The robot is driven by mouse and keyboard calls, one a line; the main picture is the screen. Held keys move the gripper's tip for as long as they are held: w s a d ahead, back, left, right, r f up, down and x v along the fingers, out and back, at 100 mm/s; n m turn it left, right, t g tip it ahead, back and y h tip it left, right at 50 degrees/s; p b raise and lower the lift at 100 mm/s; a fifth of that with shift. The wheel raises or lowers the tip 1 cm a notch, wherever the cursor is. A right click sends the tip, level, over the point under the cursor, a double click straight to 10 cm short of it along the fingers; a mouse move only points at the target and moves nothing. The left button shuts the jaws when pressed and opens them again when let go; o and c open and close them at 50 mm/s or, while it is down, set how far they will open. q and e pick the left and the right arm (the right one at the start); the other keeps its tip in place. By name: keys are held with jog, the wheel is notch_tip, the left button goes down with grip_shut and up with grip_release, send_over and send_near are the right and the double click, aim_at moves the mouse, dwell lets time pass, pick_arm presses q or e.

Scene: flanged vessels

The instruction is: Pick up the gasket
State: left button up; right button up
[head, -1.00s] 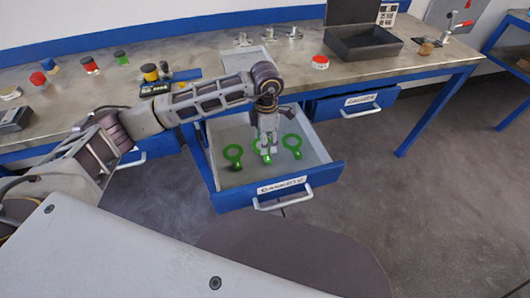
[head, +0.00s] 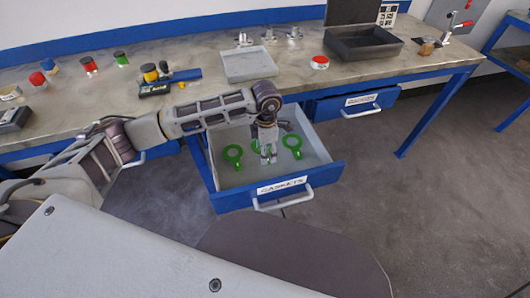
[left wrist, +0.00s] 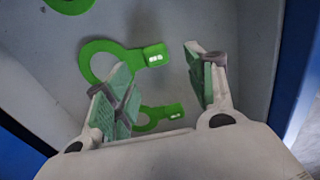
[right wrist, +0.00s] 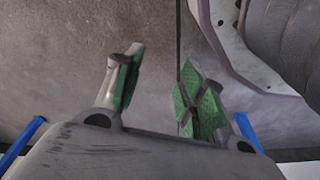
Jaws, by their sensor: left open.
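Several green ring-shaped gaskets with tabs lie in the open drawer (head: 328,165) labelled GASKETS. In the head view, one gasket (head: 233,153) is at the left and another (head: 292,142) at the right; my left gripper mostly hides the middle one. My left gripper (head: 268,160) points down into the drawer with its fingers apart and empty. In the left wrist view, a gasket (left wrist: 95,48) has its tab in line with the gap between my fingers (left wrist: 160,62); whether they reach its height is unclear. Another gasket (left wrist: 150,122) lies partly behind the fingers. My right gripper (right wrist: 163,65) is open and empty above the floor.
The drawer walls stand close around my left gripper. The workbench (head: 215,95) above holds a shallow grey tray (head: 250,65), a dark bin (head: 362,45), a red-topped round item (head: 319,62) and several coloured parts. A second drawer (head: 352,105) is slightly open at the right.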

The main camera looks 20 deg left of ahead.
pick_arm(q)
notch_tip(320, 180, down, 3)
jog(key=shift+w+f, duration=0.1)
jog(key=shift+w, duration=0.05)
jog(key=shift+f+b, duration=0.3)
jog(key=shift+f, duration=0.35)
pick_arm(e)
jog(key=shift+a+r, duration=0.3)
jog(key=shift+r, duration=0.65)
pick_arm(q)
jog(key=shift+c, duration=0.8)
jog(key=c, duration=0.9)
pick_arm(e)
jog(key=shift+w+r, duration=0.1)
jog(key=shift+w, duration=0.3)
